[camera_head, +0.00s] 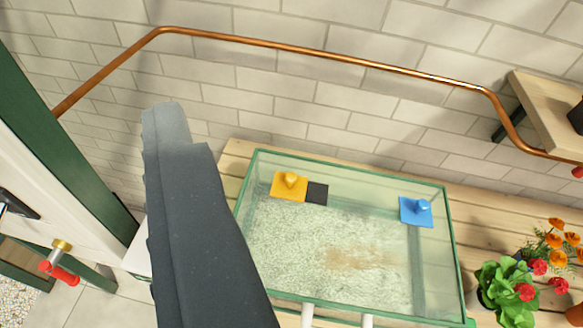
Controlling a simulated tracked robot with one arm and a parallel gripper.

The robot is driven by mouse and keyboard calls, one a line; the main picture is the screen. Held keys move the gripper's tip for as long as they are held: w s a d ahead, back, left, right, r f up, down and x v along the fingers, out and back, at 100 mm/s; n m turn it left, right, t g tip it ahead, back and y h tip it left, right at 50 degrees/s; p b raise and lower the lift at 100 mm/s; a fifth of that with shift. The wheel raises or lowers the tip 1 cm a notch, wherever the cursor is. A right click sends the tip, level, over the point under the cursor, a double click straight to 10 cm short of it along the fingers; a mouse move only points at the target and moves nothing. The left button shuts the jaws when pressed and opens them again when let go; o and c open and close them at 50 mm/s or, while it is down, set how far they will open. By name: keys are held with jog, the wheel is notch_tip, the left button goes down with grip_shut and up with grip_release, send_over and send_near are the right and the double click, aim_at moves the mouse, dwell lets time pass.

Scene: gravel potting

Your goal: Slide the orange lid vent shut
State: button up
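The orange lid vent (284,190) is a small square slider with a round knob, at the back left of the glass tank's lid (350,200). A dark square (317,194) shows directly to its right, like an uncovered opening. My gripper (168,118) is dark grey and reaches up from the bottom edge, left of the tank in the picture. It appears apart from the orange vent, with nothing visible at its tip. Its fingers overlap in this view, so I cannot tell whether it is open or shut.
A blue vent (410,214) with a knob sits at the lid's right. The tank stands on a wooden bench (470,205). Potted flowers (525,285) stand at the right. A copper pipe (320,53) runs along the tiled wall. A red-handled tap (62,268) is at left.

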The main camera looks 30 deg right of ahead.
jog(key=w+d+f+g+p, duration=0.1)
jog(key=w+d+g+p, duration=0.15)
jog(key=w+p, duration=0.5)
jog(key=n+g+p, duration=0.2)
jog(key=g+p, duration=1.1)
jog(key=p, duration=0.5)
send_over(291, 176)
notch_tip(291, 176, down, 22)
jog(key=r, duration=0.1)
notch_tip(291, 176, down, 14)
jog(key=p, duration=0.2)
jog(key=shift+r+p, duration=0.2)
jog(key=shift+p, duration=0.2)
grip_shut()
